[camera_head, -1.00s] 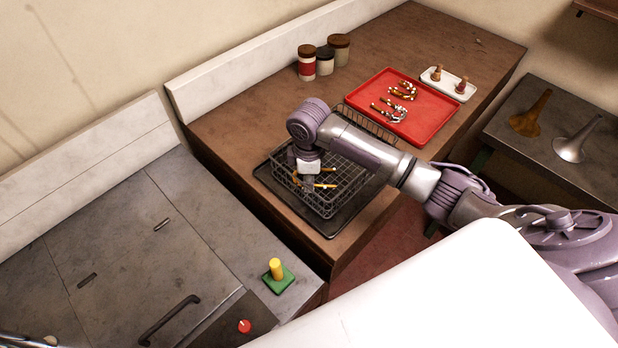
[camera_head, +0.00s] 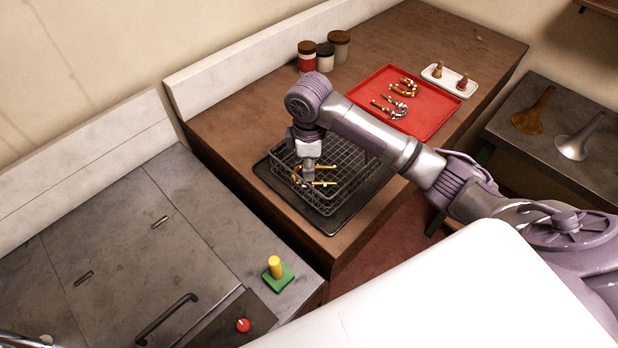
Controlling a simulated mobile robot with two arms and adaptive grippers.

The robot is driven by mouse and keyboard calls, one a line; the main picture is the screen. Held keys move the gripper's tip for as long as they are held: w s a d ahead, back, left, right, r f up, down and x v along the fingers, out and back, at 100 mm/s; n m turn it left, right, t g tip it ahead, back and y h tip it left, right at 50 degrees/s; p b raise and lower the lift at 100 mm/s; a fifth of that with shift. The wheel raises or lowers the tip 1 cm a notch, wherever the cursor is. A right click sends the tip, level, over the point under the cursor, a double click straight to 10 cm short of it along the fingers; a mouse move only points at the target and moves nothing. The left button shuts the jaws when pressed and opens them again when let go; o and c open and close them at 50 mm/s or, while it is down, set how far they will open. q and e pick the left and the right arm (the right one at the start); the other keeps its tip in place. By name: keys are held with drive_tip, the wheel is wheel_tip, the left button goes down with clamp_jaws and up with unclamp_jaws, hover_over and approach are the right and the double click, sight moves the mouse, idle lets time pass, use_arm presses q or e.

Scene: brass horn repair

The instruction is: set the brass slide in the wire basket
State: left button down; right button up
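The brass slide (camera_head: 325,183) lies in the wire basket (camera_head: 345,160), its golden tubes showing through and beside the gripper. The basket is dark mesh and stands on a dark tray on the brown bench. My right gripper (camera_head: 308,178) points down over the left part of the basket, close above the slide. Its fingers look like one small grey block, so the gap between them cannot be made out. The arm covers part of the basket's far side. My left gripper is not clearly seen.
A red tray (camera_head: 440,117) holds more brass tubes behind the basket. A white dish (camera_head: 437,76) and several jars (camera_head: 325,58) stand farther back. Two horn bells (camera_head: 530,118) sit on the right-hand table. A green block with a yellow peg (camera_head: 275,267) stands on the grey counter.

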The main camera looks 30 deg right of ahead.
wheel_tip(320, 180, up, 8)
drive_tip(key=b, duration=0.1)
drive_tip(key=shift+f, duration=0.25)
drive_tip(key=shift+s, duration=0.1)
